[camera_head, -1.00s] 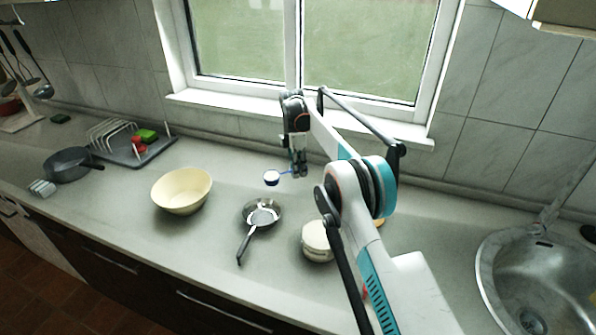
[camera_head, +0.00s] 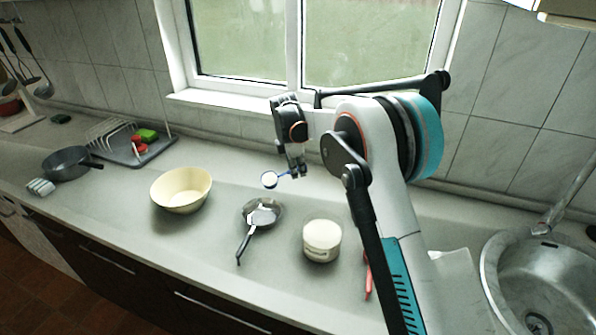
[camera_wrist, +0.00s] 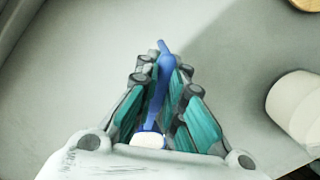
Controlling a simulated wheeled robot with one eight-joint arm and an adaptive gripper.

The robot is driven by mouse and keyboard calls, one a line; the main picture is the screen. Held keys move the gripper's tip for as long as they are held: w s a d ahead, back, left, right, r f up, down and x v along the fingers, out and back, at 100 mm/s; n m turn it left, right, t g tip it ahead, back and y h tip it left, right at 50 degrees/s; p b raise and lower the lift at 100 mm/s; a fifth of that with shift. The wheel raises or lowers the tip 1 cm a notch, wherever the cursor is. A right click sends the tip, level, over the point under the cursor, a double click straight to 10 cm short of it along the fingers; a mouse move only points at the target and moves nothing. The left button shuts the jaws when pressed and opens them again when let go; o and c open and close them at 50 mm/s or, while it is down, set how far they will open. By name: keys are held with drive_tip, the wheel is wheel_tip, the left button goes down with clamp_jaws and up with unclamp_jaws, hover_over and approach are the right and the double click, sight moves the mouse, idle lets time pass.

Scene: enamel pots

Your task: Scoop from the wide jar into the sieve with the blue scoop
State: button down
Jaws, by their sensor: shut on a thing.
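My gripper (camera_head: 297,172) is shut on the handle of the blue scoop (camera_head: 270,180) and holds it above the counter, behind the sieve. The scoop bowl looks filled with something white. In the wrist view, the blue handle (camera_wrist: 164,75) runs between the fingers (camera_wrist: 163,90), and a white patch shows near the palm. The wide jar (camera_head: 322,254) is white and stands to the right of the sieve; it also shows at the right of the wrist view (camera_wrist: 298,108). The sieve seems to be the shiny round metal piece with a dark handle (camera_head: 262,214); its mesh cannot be made out.
A cream bowl (camera_head: 181,190) stands left of the sieve. A dark pan (camera_head: 66,164) and a dish rack (camera_head: 112,140) with green and red items are farther left. A red object (camera_head: 368,281) lies beside my arm. The sink (camera_head: 540,285) is at the right.

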drive_tip(key=s+a+r+t+h+b, duration=0.1)
drive_tip(key=s+r+t+h+b, duration=0.1)
drive_tip(key=s+t+b, duration=0.3)
drive_tip(key=s+a+r+m+t+h+b, duration=0.1)
drive_tip(key=s+t+b, duration=0.4)
drive_tip(key=s+t, duration=0.5)
drive_tip(key=r+t+h, duration=0.1)
drive_tip(key=r+t, duration=0.1)
drive_tip(key=shift+a+t+b, duration=0.3)
idle(2.2)
drive_tip(key=g+p, duration=0.2)
drive_tip(key=p, duration=0.1)
drive_tip(key=r+g+y+p, duration=0.1)
drive_tip(key=g+p, duration=0.1)
drive_tip(key=p, duration=0.2)
drive_tip(key=shift+r+g+p, duration=0.15)
drive_tip(key=shift+g+p, duration=0.15)
drive_tip(key=shift+g, duration=0.1)
